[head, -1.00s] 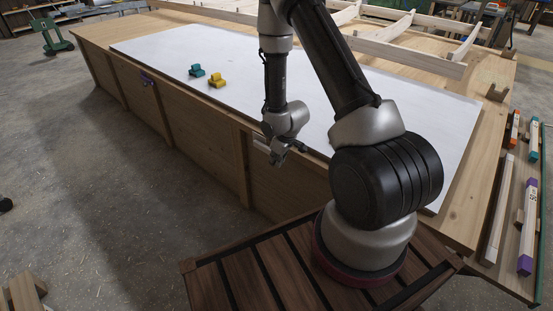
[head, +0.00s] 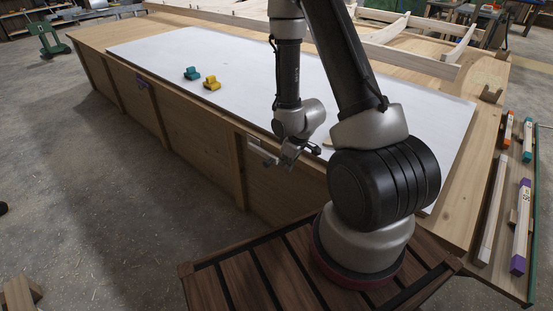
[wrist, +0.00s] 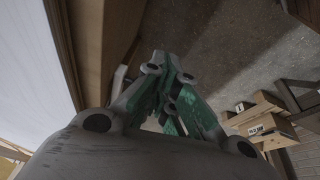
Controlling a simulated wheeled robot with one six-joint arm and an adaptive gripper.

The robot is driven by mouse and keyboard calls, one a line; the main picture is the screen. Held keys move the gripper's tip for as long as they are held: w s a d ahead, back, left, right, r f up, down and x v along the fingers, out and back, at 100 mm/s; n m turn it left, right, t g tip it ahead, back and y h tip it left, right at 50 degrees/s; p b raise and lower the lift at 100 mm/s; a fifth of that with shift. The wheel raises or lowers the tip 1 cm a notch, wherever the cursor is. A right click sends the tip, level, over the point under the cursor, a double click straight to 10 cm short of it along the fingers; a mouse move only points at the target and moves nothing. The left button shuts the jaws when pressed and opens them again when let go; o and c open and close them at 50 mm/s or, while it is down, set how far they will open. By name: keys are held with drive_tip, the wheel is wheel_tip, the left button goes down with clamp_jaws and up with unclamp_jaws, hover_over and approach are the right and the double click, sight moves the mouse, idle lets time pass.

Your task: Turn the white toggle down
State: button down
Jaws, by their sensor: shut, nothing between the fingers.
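The white toggle (head: 254,141) appears as a small pale piece on the bench's long front side, just below the top edge. My gripper (head: 271,161) is beside it, pointing down and left, and partly crowds it in the head view. In the wrist view a pale piece (wrist: 118,78) shows by the wooden side, left of my gripper (wrist: 166,72), whose green-padded fingers are shut and empty. I cannot tell whether the fingers touch the toggle, nor its exact angle.
The wooden bench (head: 95,38) has a white sheet (head: 220,52) on top, with a teal block (head: 192,73) and a yellow block (head: 211,83). Marked wooden pieces (wrist: 262,122) lie at right. The floor (head: 90,200) in front is open.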

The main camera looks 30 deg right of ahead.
drive_tip(key=shift+s+d, duration=0.2)
drive_tip(key=shift+s, duration=0.35)
drive_tip(key=shift+s+d, duration=0.2)
drive_tip(key=shift+s, duration=0.3)
drive_tip(key=s+d+r+m+g+h, duration=0.1)
drive_tip(key=s+r+m+g, duration=0.15)
drive_tip(key=s, duration=0.25)
drive_tip(key=s+d+r+m+g, duration=0.1)
drive_tip(key=s+d+g, duration=0.15)
drive_tip(key=s, duration=0.25)
drive_tip(key=s+a+r+t, duration=0.1)
drive_tip(key=s+r+t, duration=0.1)
drive_tip(key=r, duration=0.9)
drive_tip(key=s+a+r+m+t, duration=0.1)
drive_tip(key=s+r, duration=0.3)
drive_tip(key=r, duration=0.8)
drive_tip(key=s+a+r+m+t, duration=0.1)
drive_tip(key=s+a+r+t, duration=0.1)
drive_tip(key=r, duration=1)
drive_tip(key=shift+s+a+r+t, duration=0.15)
drive_tip(key=shift+s+r+t, duration=0.05)
drive_tip(key=shift+s+t, duration=0.25)
